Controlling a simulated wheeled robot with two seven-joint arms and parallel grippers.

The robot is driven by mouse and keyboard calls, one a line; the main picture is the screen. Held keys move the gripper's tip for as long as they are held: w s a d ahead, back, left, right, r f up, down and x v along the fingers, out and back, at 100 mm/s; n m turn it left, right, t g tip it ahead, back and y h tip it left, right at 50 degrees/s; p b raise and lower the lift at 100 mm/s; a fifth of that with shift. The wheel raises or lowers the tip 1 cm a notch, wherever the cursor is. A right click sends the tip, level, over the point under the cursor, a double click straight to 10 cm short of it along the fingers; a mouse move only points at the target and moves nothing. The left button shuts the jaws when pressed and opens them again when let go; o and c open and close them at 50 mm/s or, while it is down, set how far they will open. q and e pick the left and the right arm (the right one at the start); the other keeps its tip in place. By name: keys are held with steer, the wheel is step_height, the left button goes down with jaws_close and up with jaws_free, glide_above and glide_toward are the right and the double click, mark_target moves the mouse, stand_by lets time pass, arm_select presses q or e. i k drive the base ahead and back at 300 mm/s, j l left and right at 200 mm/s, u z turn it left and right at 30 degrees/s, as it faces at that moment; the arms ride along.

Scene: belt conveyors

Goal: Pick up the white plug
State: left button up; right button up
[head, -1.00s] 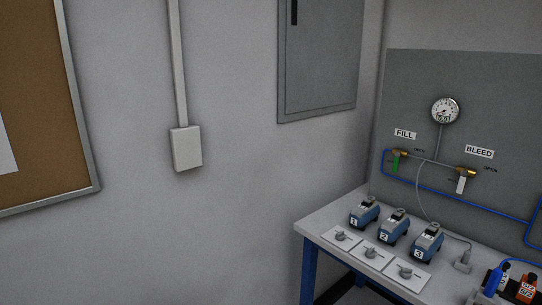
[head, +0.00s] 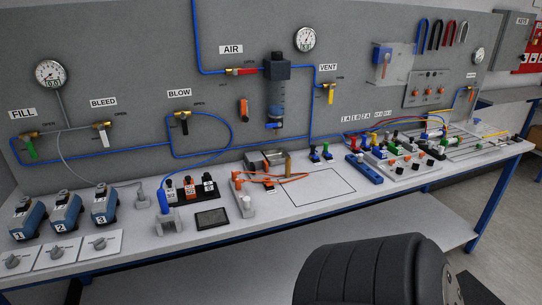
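I cannot tell for sure which thing is the white plug. A small pale upright piece (head: 246,207) stands on the bench near the orange cord. A light grey block with a thin cord (head: 141,202) stands farther left, beside the blue numbered units. Both are small in the head view, and their details are unclear. Neither of my grippers shows in the head view.
The long grey bench (head: 300,222) runs along a panel with valves, gauges and blue tubing. Three blue units (head: 65,213) stand at its left. A dark tablet-like plate (head: 212,218) lies near the front. A black ribbed rounded shape (head: 370,272) fills the lower right foreground.

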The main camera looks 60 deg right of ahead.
mark_target(246, 199)
steer(key=z, duration=1.75)
